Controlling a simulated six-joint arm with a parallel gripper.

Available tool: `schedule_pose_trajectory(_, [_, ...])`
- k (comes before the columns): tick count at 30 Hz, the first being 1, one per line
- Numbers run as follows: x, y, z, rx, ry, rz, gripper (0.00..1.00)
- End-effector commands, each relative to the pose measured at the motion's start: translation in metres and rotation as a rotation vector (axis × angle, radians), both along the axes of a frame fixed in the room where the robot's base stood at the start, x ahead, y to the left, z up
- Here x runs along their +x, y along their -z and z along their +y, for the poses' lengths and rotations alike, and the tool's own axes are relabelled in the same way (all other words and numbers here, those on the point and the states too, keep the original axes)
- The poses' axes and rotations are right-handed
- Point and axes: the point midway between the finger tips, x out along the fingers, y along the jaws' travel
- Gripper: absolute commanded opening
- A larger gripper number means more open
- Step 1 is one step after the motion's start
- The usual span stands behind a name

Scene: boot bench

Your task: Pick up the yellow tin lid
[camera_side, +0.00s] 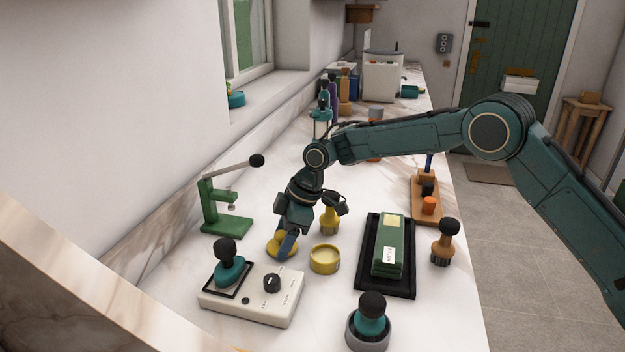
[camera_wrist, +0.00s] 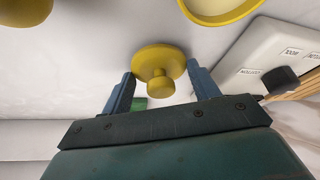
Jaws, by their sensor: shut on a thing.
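The yellow tin lid (camera_side: 274,247), a round disc with a knob, is at the worktop behind the white control box in the side view. In the wrist view the lid (camera_wrist: 159,62) shows with its knob between my two fingers. My gripper (camera_side: 286,243) is shut on it, with its fingers at either side of the lid in the wrist view (camera_wrist: 163,90). In the side view a blue finger hides part of the lid. I cannot tell whether the lid touches the worktop. The open yellow tin (camera_side: 325,261) stands apart, to the right of the lid.
A white control box (camera_side: 250,300) with a black knob stands in front. A green lever press (camera_side: 226,222) is at left, and a yellow brush (camera_side: 330,222) stands close behind the tin. A black tray (camera_side: 370,288) holds a green pack at right. Bare worktop lies front-centre.

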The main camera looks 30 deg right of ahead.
Motion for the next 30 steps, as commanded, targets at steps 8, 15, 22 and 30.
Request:
schedule_pose_trajectory(8, [0.000,-0.003,0.000,0.001,0.000,-0.001,0.39])
schedule_pose_trajectory(15, [0.001,-0.024,0.000,0.001,0.001,-0.003,0.39])
schedule_pose_trajectory(22, [0.001,-0.059,0.000,0.002,0.000,-0.004,0.39])
schedule_pose_trajectory(30, [0.001,-0.092,0.000,0.001,-0.001,-0.002,0.39])
